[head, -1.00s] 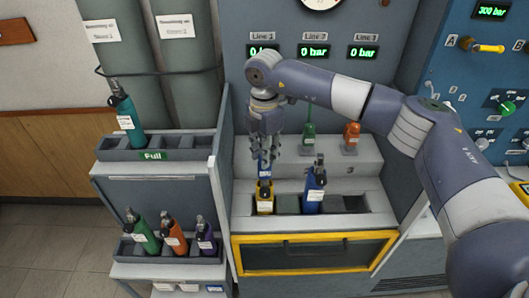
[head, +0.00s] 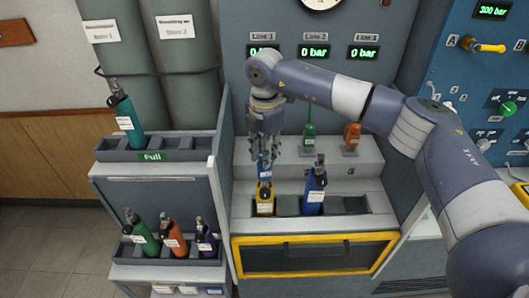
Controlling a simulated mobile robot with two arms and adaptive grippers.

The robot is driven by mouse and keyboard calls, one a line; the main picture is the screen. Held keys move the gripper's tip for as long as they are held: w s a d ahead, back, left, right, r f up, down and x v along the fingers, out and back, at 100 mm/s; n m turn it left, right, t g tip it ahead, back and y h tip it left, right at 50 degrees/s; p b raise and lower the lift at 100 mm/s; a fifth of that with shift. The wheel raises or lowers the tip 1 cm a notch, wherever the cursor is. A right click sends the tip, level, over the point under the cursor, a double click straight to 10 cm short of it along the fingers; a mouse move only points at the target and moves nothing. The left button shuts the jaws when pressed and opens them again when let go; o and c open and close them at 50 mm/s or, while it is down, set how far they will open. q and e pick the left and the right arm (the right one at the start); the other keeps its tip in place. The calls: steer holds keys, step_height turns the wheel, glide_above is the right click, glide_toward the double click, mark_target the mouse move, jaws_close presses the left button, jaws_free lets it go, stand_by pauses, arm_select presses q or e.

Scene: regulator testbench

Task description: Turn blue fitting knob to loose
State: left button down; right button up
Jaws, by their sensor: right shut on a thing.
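The blue fitting (head: 264,168) stands on the bench step under Line 1, left of a green and an orange fitting. My right gripper (head: 265,152) comes down over it from above and is shut on its knob. The fingers hide the knob, so its turn position cannot be seen. A yellow bottle (head: 265,198) and a blue bottle (head: 314,192) stand in the rack just in front. My left gripper is not in view.
The green fitting (head: 309,138) and the orange fitting (head: 351,138) stand to the right on the step. A rack marked Full (head: 188,142) with a teal bottle (head: 127,122) is at the left. Line displays (head: 314,51) read 0 bar, the first partly covered.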

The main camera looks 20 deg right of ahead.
stand_by(0.8)
steer(key=o, duration=1.1)
steer(key=shift+r, duration=0.15)
step_height(320, 180, up, 12)
